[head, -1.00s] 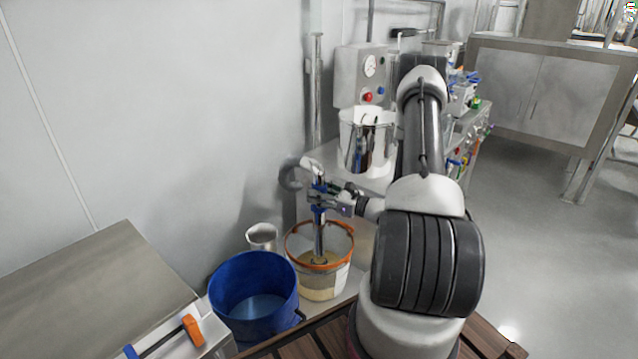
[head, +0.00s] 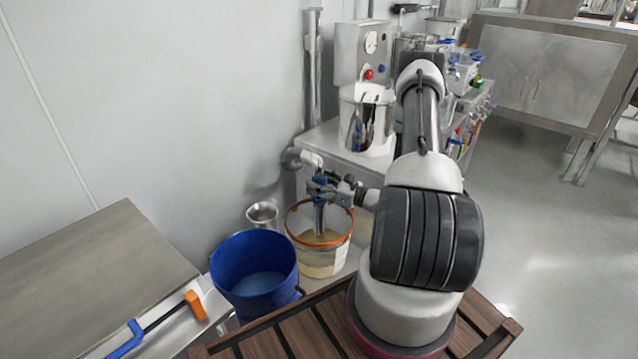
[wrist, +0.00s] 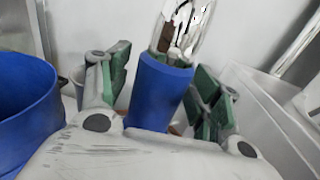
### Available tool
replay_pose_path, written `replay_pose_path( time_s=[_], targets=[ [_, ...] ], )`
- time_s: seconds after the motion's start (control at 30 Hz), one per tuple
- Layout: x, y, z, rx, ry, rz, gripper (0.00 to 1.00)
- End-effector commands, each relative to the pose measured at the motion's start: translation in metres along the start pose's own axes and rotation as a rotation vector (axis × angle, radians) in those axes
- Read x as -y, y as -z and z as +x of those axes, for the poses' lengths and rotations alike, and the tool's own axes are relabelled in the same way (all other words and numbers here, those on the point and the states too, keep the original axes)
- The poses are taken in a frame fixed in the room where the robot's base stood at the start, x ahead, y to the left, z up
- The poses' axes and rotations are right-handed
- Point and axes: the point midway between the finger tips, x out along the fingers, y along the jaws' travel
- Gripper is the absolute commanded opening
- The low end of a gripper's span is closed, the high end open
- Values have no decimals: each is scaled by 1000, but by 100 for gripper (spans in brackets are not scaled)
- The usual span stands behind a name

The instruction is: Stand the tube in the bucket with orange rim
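The tube (wrist: 163,92) has a blue lower sleeve and a clear upper part with brown and white shapes showing in it. In the wrist view it stands between my two green-padded fingers. My gripper (head: 322,189) appears shut on the sleeve; any small gap at the pads is hard to judge. It also shows in the wrist view (wrist: 160,88). In the head view the tube is roughly upright, its lower part inside the bucket with orange rim (head: 328,268). That bucket is pale, with tan contents. The tube's lower end is hard to make out.
A blue bucket (head: 255,304) stands left of the orange-rimmed one, with a small metal pot (head: 262,214) behind. A metal vessel (head: 366,125) stands on the bench behind. A steel-topped surface (head: 90,260) is at the left, the wall close behind. Open floor lies right.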

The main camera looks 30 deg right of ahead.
Motion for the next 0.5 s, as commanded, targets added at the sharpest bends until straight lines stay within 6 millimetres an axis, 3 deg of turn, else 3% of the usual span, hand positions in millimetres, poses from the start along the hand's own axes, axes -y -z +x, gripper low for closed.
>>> replay_pose_path(
  time_s=[0.33,0.5],
  targets=[
    [0,1,-4,-2,1,1,68],
    [1,0,-28,-2,5,3,68]
  ],
)
